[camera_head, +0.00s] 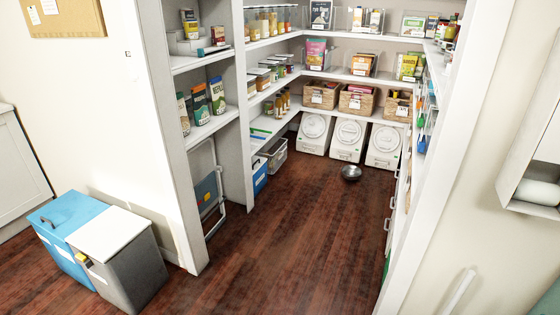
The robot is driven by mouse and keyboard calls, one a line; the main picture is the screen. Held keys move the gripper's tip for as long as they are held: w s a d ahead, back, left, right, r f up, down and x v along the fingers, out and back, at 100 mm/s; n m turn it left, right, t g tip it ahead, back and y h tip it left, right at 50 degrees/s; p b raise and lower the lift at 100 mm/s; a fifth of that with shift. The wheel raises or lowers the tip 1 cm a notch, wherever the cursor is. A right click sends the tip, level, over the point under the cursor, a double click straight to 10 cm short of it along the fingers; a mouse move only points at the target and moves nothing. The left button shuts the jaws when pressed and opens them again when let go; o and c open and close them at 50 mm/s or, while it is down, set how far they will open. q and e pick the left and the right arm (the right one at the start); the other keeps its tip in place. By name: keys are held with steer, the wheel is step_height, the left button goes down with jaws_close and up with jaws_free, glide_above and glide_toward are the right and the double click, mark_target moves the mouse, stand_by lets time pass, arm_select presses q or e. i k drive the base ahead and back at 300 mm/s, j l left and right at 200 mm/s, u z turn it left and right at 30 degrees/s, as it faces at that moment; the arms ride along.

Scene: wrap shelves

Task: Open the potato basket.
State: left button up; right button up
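I cannot tell which container is the potato basket; no label is readable from here. Several white bins with round lids stand on the floor at the back of the pantry, including a left one (315,134), a middle one (349,139) and a right one (385,146). Their round lids look shut. Wicker baskets, such as the middle one (357,100), sit on the shelf above them. A blue bin (66,225) and a grey bin with a white lid (122,262) stand at the front left, both shut. Neither of my grippers is in view.
A dark bowl (351,173) lies on the wooden floor (290,230) before the white bins. The floor between the shelf walls is otherwise clear. A folded step stool (207,190) leans at the left shelf. A wall cabinet (535,150) juts in at right.

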mark_target(282, 160)
steer(key=i+j+u, duration=0.15)
steer(key=i, duration=0.4)
steer(key=i+j+u, duration=0.1)
steer(key=i, duration=0.45)
steer(key=i+z, duration=0.25)
steer(key=i, duration=0.35)
steer(key=i+z, duration=0.2)
steer(key=i, duration=0.4)
steer(key=i+j+z, duration=0.25)
steer(key=i, duration=0.4)
steer(key=l, duration=0.1)
